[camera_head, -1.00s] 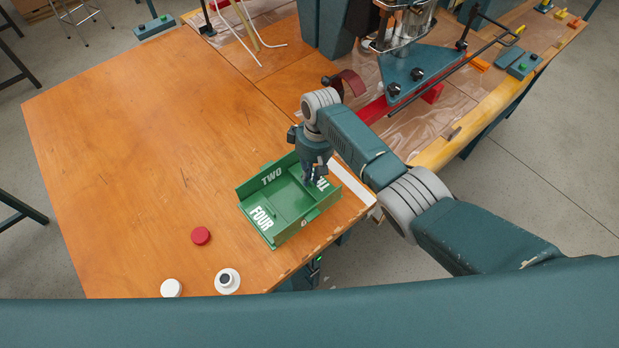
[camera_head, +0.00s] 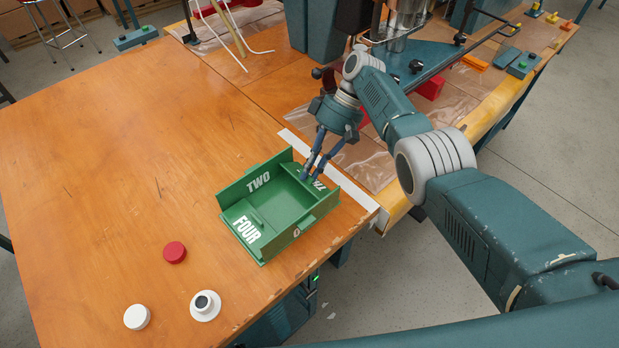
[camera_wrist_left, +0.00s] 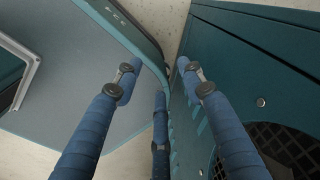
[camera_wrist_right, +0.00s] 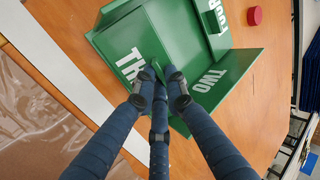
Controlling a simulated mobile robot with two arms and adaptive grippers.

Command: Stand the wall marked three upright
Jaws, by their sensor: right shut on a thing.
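A green box with lettered walls (camera_head: 283,203) sits on the wooden table near its right front corner. The wall marked TWO (camera_head: 259,182) stands upright; the panel marked FOUR (camera_head: 247,229) lies low. The wall marked three (camera_head: 319,185) is at the right end, its lettering partly hidden by fingers; I cannot tell its exact tilt. My right gripper (camera_head: 307,176) is shut on this wall's edge; the right wrist view shows its fingertips (camera_wrist_right: 162,76) beside the letters "TH". My left gripper (camera_wrist_left: 156,66) is open and empty, seen only in the left wrist view.
A red cap (camera_head: 175,252), a white cap (camera_head: 137,317) and a white round piece with a dark centre (camera_head: 205,304) lie front left. A machine (camera_head: 415,75) stands behind my right arm. The table's left side (camera_head: 100,170) is clear.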

